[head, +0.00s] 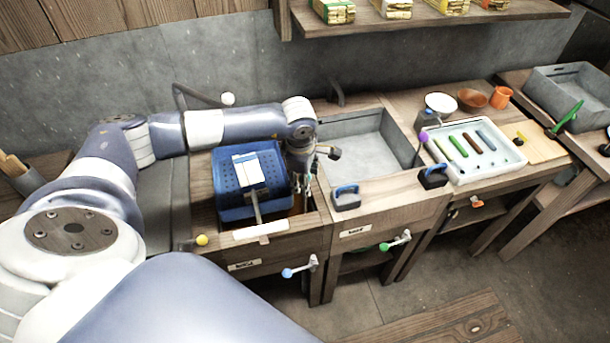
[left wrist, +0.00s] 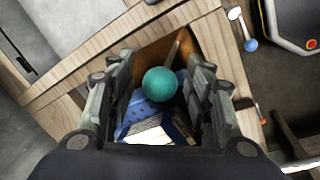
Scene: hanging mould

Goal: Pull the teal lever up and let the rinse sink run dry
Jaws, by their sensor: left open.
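A round teal knob (left wrist: 160,84) shows in the left wrist view, between the two fingers of my left gripper (left wrist: 158,105). The fingers are apart, with a gap on each side of the knob. A thin rod shows beyond it. In the head view my left gripper (head: 306,182) points down at the right side of the left sink, beside a blue basket (head: 228,205); it hides the teal knob there. A grey stone basin (head: 375,150) is set in the counter to the right. I cannot read which sink is labelled rinse. My right gripper is not in view.
A blue-knobbed lever (head: 288,273) and a green-knobbed lever (head: 386,247) stick out from the counter front. Dark blocks with blue handles (head: 346,196) stand on the basin's front edge. A white tray (head: 472,150) with coloured sticks lies to the right.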

